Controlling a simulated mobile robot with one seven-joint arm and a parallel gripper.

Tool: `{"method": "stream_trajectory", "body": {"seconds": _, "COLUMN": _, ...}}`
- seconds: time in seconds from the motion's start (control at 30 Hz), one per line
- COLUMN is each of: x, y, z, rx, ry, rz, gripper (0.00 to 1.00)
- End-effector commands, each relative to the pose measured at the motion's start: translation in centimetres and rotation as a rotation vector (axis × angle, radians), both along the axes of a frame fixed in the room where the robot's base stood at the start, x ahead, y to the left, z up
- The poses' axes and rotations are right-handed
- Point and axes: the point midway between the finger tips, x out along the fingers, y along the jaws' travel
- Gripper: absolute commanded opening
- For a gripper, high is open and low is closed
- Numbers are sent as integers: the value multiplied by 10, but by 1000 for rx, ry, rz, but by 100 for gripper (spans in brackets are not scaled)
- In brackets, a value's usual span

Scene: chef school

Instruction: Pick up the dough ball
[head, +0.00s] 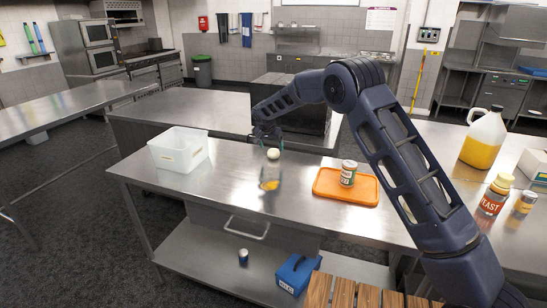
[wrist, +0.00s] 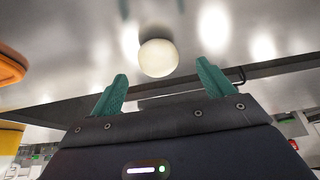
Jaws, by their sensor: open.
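The dough ball (head: 273,154) is a small, pale, round ball on the steel table (head: 225,182). It also shows in the wrist view (wrist: 157,58), centred sideways between my two green fingers and just beyond their tips. My gripper (head: 266,138) is at the ball's far side in the head view, slightly above the table. In the wrist view my gripper (wrist: 160,76) is open, with nothing between its fingers. No contact with the ball shows.
A translucent white bin (head: 178,150) stands on the left of the table. An orange board (head: 330,187) with a labelled can (head: 348,173) lies to the right of the ball. A yellow-filled jug (head: 482,140) and a yeast jar (head: 494,196) stand farther right. Steel around the ball is clear.

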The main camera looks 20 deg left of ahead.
Motion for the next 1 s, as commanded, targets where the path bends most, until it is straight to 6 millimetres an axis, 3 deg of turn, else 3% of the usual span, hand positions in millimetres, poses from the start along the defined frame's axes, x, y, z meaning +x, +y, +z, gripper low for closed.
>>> {"method": "stream_trajectory", "body": {"seconds": 0.23, "x": 8, "y": -2, "z": -14, "rx": -1, "ry": 0, "rz": 0, "gripper": 80}}
{"method": "stream_trajectory", "body": {"seconds": 0.53, "x": 26, "y": -3, "z": -47, "rx": -1, "ry": 0, "rz": 0, "gripper": 80}}
{"method": "stream_trajectory", "body": {"seconds": 0.77, "x": 27, "y": -3, "z": -49, "rx": 1, "ry": -1, "rz": 0, "gripper": 80}}
{"method": "stream_trajectory", "body": {"seconds": 0.83, "x": 27, "y": -3, "z": -50, "rx": 1, "ry": -1, "rz": 0, "gripper": 72}}
{"method": "stream_trajectory", "body": {"seconds": 1.0, "x": 27, "y": -3, "z": -49, "rx": 1, "ry": 0, "rz": 0, "gripper": 39}}
